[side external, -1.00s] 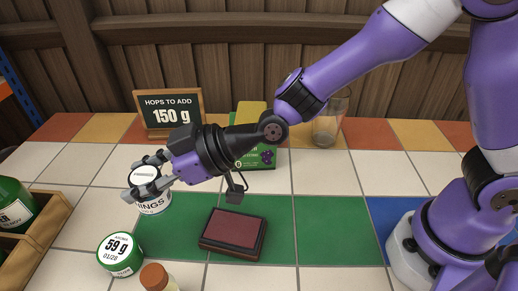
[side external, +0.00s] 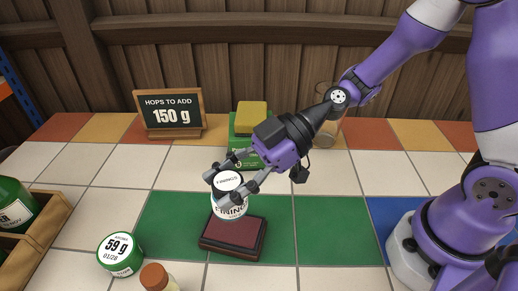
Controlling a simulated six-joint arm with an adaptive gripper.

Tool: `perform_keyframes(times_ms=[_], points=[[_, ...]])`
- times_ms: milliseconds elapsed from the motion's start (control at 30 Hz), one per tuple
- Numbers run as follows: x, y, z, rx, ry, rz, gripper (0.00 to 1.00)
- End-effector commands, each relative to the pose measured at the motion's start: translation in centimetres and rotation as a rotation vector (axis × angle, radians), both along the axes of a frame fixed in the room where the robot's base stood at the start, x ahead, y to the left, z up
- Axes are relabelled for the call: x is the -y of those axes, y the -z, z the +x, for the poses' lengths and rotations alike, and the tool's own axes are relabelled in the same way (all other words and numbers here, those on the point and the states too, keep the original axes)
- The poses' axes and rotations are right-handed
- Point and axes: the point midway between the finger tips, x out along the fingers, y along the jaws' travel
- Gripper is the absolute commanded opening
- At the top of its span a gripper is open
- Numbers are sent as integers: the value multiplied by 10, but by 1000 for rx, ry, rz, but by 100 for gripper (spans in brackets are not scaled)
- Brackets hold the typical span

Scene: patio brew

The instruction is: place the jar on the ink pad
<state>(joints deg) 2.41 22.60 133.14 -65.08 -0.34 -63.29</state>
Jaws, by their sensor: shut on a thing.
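The white jar (side external: 229,207), labelled "FININGS" on its lid and side, is between the fingers of my gripper (side external: 233,187), which is shut on it. The jar is upright. It appears over the back left part of the ink pad (side external: 236,243), a dark case with a dull red top lying on the green tiles. The jar's base overlaps the pad's back edge in the picture. I cannot tell whether it touches the pad or hangs just above it.
A green-lidded "59 g" tin (side external: 120,254) and a cork-topped bottle (side external: 155,277) stand front left. A wooden crate (side external: 40,233) holds green bottles at left. Behind are a chalkboard sign (side external: 170,113), a green box (side external: 243,152) with a yellow sponge (side external: 251,119), and a glass (side external: 325,128).

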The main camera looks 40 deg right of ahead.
Motion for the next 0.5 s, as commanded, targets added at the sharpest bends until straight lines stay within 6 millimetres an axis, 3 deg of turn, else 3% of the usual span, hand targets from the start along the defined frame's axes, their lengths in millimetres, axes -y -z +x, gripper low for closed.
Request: perform_keyframes(times_ms=[300,500], points=[[0,40,0,-6,1,1,7],[0,51,1,2,1,0,7]])
